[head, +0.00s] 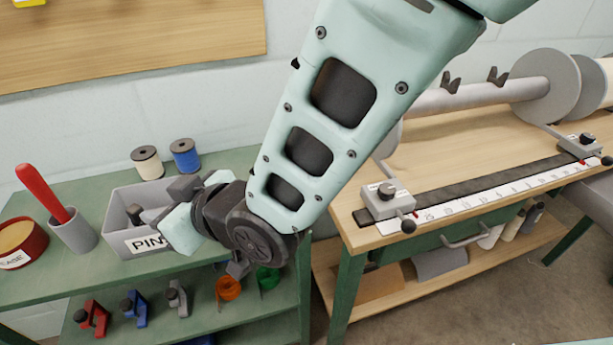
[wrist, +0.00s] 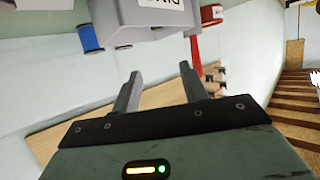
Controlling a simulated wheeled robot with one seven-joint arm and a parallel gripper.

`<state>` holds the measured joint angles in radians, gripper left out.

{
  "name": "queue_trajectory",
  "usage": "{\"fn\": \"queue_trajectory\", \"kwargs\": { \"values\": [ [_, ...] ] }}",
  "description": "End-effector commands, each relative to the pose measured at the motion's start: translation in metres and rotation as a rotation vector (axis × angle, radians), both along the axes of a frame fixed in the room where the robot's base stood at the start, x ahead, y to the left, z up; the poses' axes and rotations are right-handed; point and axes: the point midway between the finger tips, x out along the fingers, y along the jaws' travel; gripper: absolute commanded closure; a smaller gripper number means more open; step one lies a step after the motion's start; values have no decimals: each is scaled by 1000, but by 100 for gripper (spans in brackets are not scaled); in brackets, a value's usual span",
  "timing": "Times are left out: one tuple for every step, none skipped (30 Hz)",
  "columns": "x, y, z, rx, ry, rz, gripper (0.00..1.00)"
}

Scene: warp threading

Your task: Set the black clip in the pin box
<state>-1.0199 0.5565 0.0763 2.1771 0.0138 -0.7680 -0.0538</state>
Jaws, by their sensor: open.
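The grey pin box (head: 118,225), with a partly covered "PIN" label, stands on the green shelf top at the left. A dark piece (head: 135,213) shows inside it near the left wall. It looks like the black clip, but most of it is hidden. My gripper sits at the right side of the box in the head view and covers part of it. In the wrist view my gripper (wrist: 162,78) is open, with nothing between its fingers. The box (wrist: 150,24) shows there just beyond the fingertips, apart from them.
A white spool (head: 147,163) and a blue spool (head: 185,156) stand behind the box. A grey cup (head: 73,232) with a red-handled tool and a red tin (head: 20,243) are to its left. Red, blue and grey clips lie on the lower shelf. A wooden loom table (head: 470,175) stands right.

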Motion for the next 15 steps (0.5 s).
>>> {"fn": "queue_trajectory", "kwargs": {
  "values": [
    [0,0,0,0,0,0,57],
    [0,0,0,0,0,0,57],
    [1,-1,0,-2,2,-1,57],
    [1,-3,1,-8,7,-5,57],
    [3,-7,1,-18,14,-11,57],
    [5,-14,1,-36,31,-21,57],
    [7,-21,3,-56,47,-32,57],
    [9,-31,3,-82,68,-45,57],
    [11,-46,3,-124,104,-64,57],
    [12,-60,4,-160,135,-81,57],
    [12,-76,4,-199,169,-99,57],
    [10,-99,4,-257,219,-123,57],
    [8,-117,4,-301,257,-142,57],
    [4,-135,4,-345,297,-159,57],
    [-4,-160,4,-405,349,-182,57]
  ]
}}
